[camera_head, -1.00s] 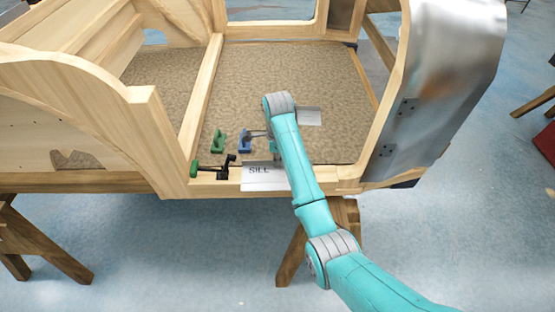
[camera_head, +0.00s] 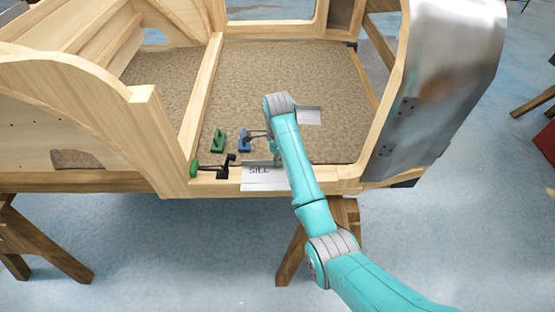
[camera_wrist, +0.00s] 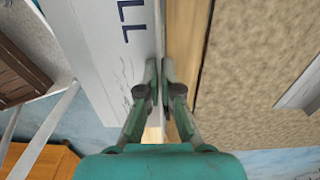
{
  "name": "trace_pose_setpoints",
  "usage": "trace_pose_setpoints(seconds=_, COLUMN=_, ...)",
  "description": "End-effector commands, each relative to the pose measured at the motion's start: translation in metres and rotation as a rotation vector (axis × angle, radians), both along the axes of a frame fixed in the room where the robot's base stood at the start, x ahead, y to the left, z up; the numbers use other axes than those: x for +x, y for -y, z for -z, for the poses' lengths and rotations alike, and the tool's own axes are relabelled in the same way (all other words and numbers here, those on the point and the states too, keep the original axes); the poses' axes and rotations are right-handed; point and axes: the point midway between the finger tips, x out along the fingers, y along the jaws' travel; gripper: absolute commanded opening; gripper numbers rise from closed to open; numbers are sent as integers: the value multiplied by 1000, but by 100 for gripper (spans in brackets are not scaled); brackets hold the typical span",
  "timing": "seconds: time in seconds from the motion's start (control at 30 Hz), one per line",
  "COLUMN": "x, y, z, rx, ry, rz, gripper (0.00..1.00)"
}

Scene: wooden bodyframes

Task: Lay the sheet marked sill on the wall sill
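The white sheet marked SILL (camera_head: 262,182) is at the front wall sill (camera_head: 325,184) of the wooden frame. It looks like an angled sheet, with the lettered part facing outward and a narrow edge by the wood. In the wrist view the sheet (camera_wrist: 95,45) fills the left, with the letters LL showing. My gripper (camera_wrist: 160,78) has its fingertips close together, with the sheet's thin edge between them, beside the wooden sill (camera_wrist: 183,60). In the head view my arm hides the sheet's right end and most of the gripper. Whether the sheet rests on the sill I cannot tell.
A black clamp with a green handle (camera_head: 195,168) is on the sill left of the sheet. A green clamp (camera_head: 218,141) and a blue one (camera_head: 244,142) stand on the carpeted floor (camera_head: 290,70). A small grey sheet (camera_head: 309,116) lies there too. A metal panel (camera_head: 440,90) bounds the right.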

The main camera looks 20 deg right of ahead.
Motion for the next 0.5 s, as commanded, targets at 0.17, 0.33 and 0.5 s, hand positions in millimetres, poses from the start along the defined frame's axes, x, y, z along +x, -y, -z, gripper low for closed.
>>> trace_pose_setpoints(seconds=0.17, x=0, y=0, z=1, rx=0, ry=0, rz=0, gripper=0)
trace_pose_setpoints(seconds=0.33, x=0, y=0, z=0, rx=0, ry=0, rz=0, gripper=0)
trace_pose_setpoints(seconds=0.5, x=0, y=0, z=1, rx=0, ry=0, rz=0, gripper=35)
